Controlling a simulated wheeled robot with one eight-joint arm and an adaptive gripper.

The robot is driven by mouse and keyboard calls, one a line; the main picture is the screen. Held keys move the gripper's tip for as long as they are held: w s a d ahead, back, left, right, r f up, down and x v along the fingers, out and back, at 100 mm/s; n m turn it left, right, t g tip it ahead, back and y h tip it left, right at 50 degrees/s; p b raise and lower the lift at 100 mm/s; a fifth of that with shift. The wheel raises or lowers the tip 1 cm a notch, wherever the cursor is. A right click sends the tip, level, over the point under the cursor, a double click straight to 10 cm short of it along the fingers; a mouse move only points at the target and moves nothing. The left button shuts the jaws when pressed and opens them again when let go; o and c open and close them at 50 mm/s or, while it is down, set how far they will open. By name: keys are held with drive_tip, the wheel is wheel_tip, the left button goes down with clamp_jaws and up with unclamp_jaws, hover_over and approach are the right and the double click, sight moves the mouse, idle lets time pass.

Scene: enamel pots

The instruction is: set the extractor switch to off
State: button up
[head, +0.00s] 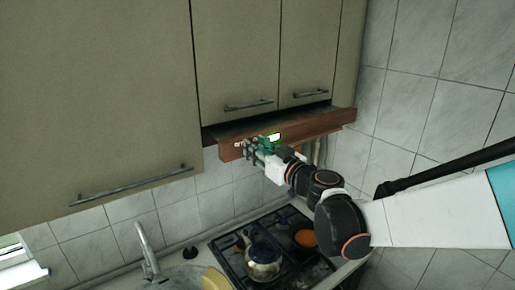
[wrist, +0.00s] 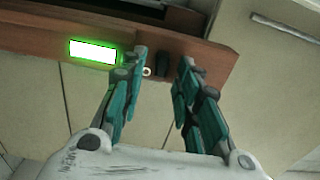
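The extractor is a brown wooden hood front (head: 315,126) below the wall cabinets. In the wrist view its panel (wrist: 40,37) carries a lit white display with a green glow (wrist: 93,52), a small white ring (wrist: 146,71) and a dark upright knob or switch (wrist: 163,62). The display also shows in the head view (head: 273,137). My gripper (head: 249,147) is at the panel, left of the display there. In the wrist view its teal fingers (wrist: 164,66) are apart, with the ring and dark switch between them. I cannot tell whether a finger touches the switch or which setting it has.
Cabinet doors (head: 238,60) with bar handles are right above the hood. Below stand a gas hob (head: 226,243) with a kettle (head: 263,262) and an orange pot (head: 306,238). A tiled wall (head: 440,60) closes the right side. A sink tap (head: 145,250) is at lower left.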

clamp_jaws()
drive_tip(key=shift+s+a+b, duration=0.45)
drive_tip(key=shift+s+a, duration=0.1)
drive_tip(key=shift+a, duration=0.25)
unclamp_jaws()
drive_tip(key=shift+s+d, duration=0.1)
